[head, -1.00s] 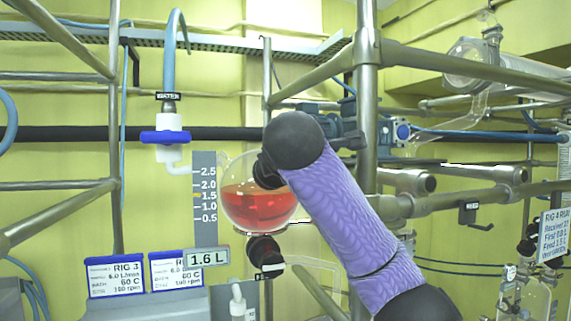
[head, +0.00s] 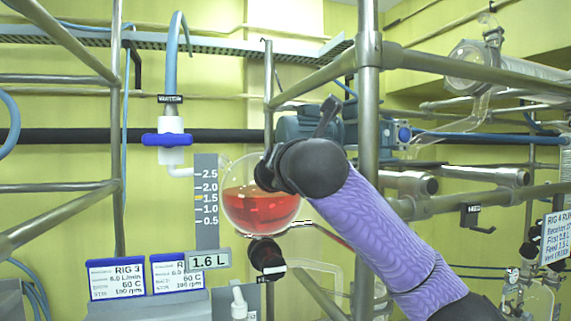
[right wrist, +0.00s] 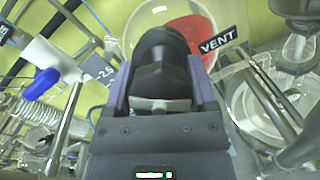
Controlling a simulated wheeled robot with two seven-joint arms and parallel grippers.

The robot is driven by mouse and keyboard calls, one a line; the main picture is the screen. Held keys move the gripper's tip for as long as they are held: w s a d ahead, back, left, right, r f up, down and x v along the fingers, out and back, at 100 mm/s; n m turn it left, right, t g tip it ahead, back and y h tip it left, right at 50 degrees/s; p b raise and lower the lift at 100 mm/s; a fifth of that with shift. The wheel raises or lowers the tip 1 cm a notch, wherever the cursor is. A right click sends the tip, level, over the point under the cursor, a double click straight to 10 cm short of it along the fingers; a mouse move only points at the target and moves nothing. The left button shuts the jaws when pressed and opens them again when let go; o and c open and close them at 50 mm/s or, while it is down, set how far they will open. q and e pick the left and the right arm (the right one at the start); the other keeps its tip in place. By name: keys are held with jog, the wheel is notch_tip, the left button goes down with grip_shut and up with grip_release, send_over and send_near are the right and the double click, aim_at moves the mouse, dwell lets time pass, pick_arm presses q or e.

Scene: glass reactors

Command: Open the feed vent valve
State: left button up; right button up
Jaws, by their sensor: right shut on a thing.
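The feed vessel (head: 258,208) is a round glass flask of red liquid beside a level scale (head: 206,200). In the right wrist view, a VENT tag (right wrist: 217,45) hangs beside a black valve knob (right wrist: 160,48). My right gripper (right wrist: 158,78) has its purple fingers on both sides of this knob and is shut on it. In the head view my own right wrist covers the upper right of the flask, so the grip and the valve body are mostly hidden there. My left gripper is in neither view.
A blue-handled valve (head: 166,139) hangs left of the flask. A black valve (head: 266,256) sits under it, beside a 1.6 L display (head: 208,260). Metal frame pipes (head: 368,100) stand close behind my right arm. RIG 3 cards (head: 117,278) are at lower left.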

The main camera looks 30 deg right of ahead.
jog(key=shift+n, duration=0.8)
jog(key=shift+n, duration=0.3)
jog(key=o, duration=1.2)
jog(key=shift+c, duration=0.2)
jog(key=shift+s, duration=0.1)
jog(key=b+v, duration=0.4)
jog(key=v, duration=0.5)
jog(key=shift+s+b, duration=0.3)
jog(key=shift+s, duration=0.1)
